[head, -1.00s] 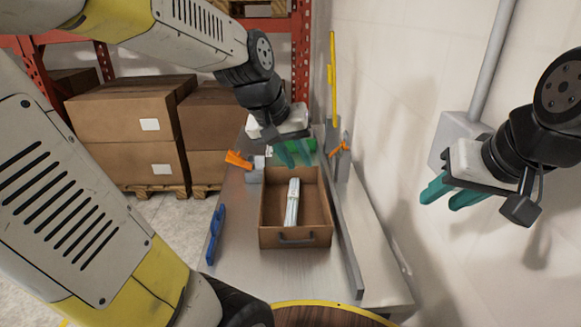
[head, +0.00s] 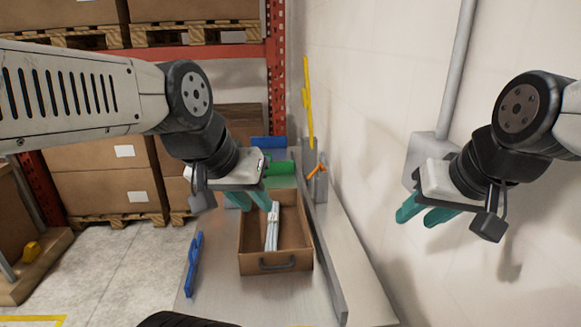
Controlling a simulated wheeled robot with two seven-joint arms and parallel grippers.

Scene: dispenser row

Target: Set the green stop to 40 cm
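The green stop (head: 281,168) stands near the far end of the grey metal bench, behind a brown box. My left gripper (head: 250,199) hangs over the far left corner of the box, nearer to me than the green stop and to its left. Its two teal fingers are apart with nothing seen between them. The gripper hides the left part of the stop's surroundings. My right gripper (head: 425,214) is in front of the wall at the right, far from the stop, with its fingers apart and empty. No scale marks are readable.
The brown box (head: 284,262) holds pale metal bars (head: 272,226). A blue handle (head: 194,264) sits at the bench's left edge. A blue piece (head: 268,142) is behind the stop. An orange lever (head: 316,171) and a yellow upright bar (head: 308,105) are along the right fence.

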